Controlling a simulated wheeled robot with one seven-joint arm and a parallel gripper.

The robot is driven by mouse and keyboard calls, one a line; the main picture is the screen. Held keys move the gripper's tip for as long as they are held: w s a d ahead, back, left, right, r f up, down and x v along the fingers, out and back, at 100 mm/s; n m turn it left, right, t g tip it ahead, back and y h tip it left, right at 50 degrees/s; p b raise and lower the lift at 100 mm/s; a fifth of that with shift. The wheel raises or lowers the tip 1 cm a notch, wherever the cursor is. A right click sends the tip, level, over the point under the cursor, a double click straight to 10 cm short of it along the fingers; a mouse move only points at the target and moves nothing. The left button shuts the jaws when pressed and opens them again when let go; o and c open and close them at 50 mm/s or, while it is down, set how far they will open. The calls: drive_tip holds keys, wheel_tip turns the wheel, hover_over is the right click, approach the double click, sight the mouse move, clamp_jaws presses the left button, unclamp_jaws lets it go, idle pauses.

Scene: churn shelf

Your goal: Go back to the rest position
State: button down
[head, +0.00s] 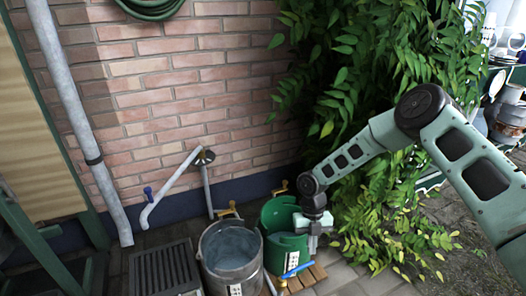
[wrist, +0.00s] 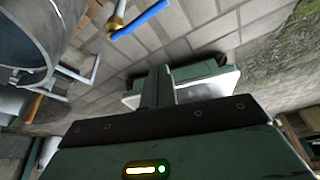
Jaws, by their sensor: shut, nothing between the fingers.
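My gripper (head: 313,243) points down at the right side of the green bucket (head: 283,215), close to its rim in the head view. I cannot tell whether it touches the bucket. Its fingers are shut with nothing held. In the wrist view, the gripper (wrist: 160,85) shows as a dark green form in the middle, above my wide housing. My arm reaches in from the right, bent at the elbow.
A metal bucket (head: 215,272) stands left of the green one. A blue lever on a brass tap (head: 297,270) is just below my gripper. A drain grate (head: 165,270), brick wall (head: 180,80) and leafy plant (head: 350,80) surround this spot. Paving (head: 370,285) is open at lower right.

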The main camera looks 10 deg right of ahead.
drive_tip(key=s+a+r+m, duration=0.3)
drive_tip(key=r+m, duration=0.1)
drive_tip(key=r, duration=0.3)
drive_tip(key=s+a+r+m+t+h, duration=0.1)
drive_tip(key=s+a+r+m, duration=0.2)
drive_tip(key=r, duration=0.4)
drive_tip(key=s+a+r+m, duration=0.3)
drive_tip(key=r+m, duration=0.1)
drive_tip(key=r, duration=0.3)
drive_tip(key=s+r+m+t+y, duration=0.1)
drive_tip(key=s+r+m+t, duration=0.1)
drive_tip(key=s+r+m, duration=0.55)
drive_tip(key=s+r+m+t, duration=0.1)
drive_tip(key=s+r+m, duration=0.3)
drive_tip(key=s+m, duration=0.6)
wheel_tip(320, 180, up, 32)
drive_tip(key=s+n+p, duration=0.1)
drive_tip(key=p, duration=3.1)
drive_tip(key=shift+s+r, duration=0.15)
drive_tip(key=shift+s, duration=0.15)
